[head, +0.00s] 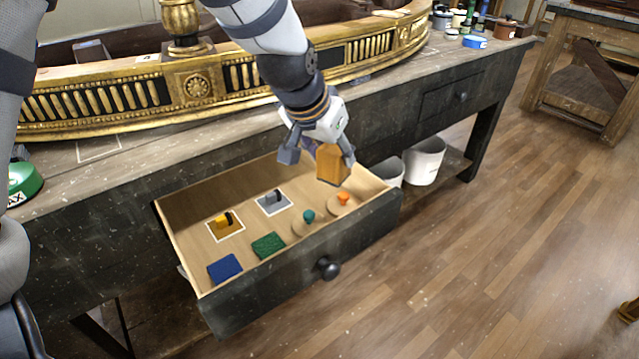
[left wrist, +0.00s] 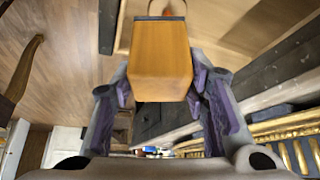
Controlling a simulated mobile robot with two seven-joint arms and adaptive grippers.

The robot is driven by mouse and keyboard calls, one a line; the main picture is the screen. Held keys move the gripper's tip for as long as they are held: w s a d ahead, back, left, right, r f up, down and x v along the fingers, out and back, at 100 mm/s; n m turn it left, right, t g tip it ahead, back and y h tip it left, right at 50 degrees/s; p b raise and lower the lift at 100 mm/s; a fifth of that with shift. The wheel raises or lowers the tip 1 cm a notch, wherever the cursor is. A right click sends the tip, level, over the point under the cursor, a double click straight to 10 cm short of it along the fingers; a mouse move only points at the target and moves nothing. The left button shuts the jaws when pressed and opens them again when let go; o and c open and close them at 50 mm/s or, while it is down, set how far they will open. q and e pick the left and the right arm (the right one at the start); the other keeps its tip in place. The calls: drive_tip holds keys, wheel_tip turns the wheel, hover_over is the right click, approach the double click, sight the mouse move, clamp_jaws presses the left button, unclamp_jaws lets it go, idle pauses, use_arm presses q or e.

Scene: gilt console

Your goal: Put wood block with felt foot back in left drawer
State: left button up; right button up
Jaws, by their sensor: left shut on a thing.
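The wood block (head: 333,165) is an orange-brown block held above the right back part of the open left drawer (head: 262,299). My left gripper (head: 318,150) is shut on the block, with a finger on each side. In the left wrist view the block (left wrist: 160,55) sits between the purple-padded fingers, and a dark grey strip shows at its far end. The felt foot cannot be made out clearly in the head view. The drawer is pulled out, with a round dark knob on its front. My right gripper is not in view.
In the drawer lie a blue pad (head: 225,268), a green pad (head: 268,245), a yellow piece (head: 221,220), a grey piece (head: 273,198), and teal (head: 309,215) and orange (head: 344,198) knobs on round discs. The gilt console (head: 200,85) lies on the bench behind. White buckets (head: 424,160) stand right.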

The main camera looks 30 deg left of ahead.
use_arm(q)
drive_tip(key=w+a+f, duration=0.1)
drive_tip(key=w+a, duration=0.2)
drive_tip(key=a, duration=0.9)
drive_tip(key=shift+y, duration=0.3)
wheel_tip(320, 180, down, 14)
drive_tip(key=b, duration=0.2)
drive_tip(key=shift+a+r+b, duration=0.1)
drive_tip(key=shift+r+b, duration=0.1)
drive_tip(key=shift+b, duration=0.1)
drive_tip(key=w+b, duration=0.1)
drive_tip(key=w, duration=0.3)
drive_tip(key=w+b, duration=0.1)
drive_tip(key=w, duration=0.3)
drive_tip(key=shift+f, duration=0.55)
drive_tip(key=shift+w, duration=0.1)
drive_tip(key=shift+c, duration=0.8)
drive_tip(key=o, duration=1.4)
drive_tip(key=shift+f, duration=0.15)
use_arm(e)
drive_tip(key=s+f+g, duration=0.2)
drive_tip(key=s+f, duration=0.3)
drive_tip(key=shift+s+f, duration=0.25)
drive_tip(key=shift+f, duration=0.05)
